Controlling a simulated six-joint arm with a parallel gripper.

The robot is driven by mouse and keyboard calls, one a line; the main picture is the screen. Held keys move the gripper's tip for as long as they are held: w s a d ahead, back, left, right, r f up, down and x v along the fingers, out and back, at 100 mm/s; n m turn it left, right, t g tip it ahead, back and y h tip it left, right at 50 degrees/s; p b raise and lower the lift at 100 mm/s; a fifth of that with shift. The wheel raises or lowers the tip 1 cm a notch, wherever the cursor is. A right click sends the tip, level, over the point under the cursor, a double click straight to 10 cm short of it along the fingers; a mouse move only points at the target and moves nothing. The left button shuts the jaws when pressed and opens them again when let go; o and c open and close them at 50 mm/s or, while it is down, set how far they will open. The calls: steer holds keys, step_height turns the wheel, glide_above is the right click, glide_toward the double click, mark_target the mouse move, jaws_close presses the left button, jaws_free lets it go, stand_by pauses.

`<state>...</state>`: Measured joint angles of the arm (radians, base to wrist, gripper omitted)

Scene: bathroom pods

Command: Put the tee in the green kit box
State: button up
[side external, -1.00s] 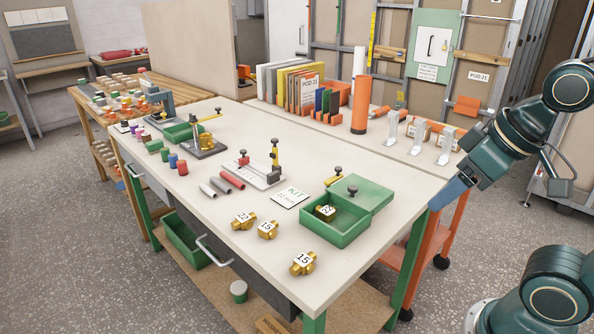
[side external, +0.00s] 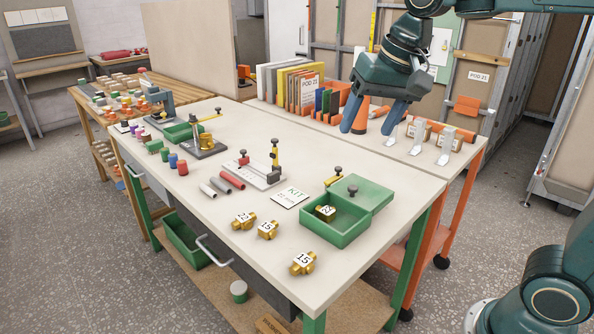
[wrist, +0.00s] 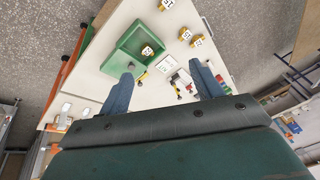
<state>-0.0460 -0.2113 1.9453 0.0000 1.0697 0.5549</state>
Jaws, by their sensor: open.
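Brass fittings with white number labels lie on the white bench: one (side external: 244,219) whose number is hard to read, one marked 15 (side external: 268,229), and another marked 15 (side external: 303,263) nearer the front edge. The green kit box (side external: 334,234) stands open at the bench's right end, with a brass fitting (side external: 325,211) inside. The wrist view also shows the box (wrist: 117,62) and its fitting (wrist: 147,50). My gripper (side external: 373,116) is open and empty, held high toward the back of the bench, well away from the fittings. Which fitting is the tee is unclear.
A card reading KIT (side external: 290,198) lies left of the box, near a clamp fixture (side external: 262,172) and short pipe pieces (side external: 222,186). The green lid (side external: 362,192) lies against the box's back side. Binders (side external: 290,88) and an orange cylinder (side external: 359,108) stand behind.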

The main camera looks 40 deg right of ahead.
steer(key=w+a+m+g, duration=0.1)
steer(key=w+a+m, duration=0.15)
steer(key=w, duration=0.75)
steer(key=m+g, duration=0.3)
steer(key=m, duration=0.7)
glide_above(244, 217)
step_height(244, 217, down, 18)
steer(key=shift+f, duration=4.35)
steer(key=shift+f, duration=0.1)
steer(key=shift+f, duration=2.5)
steer(key=c, duration=1.2)
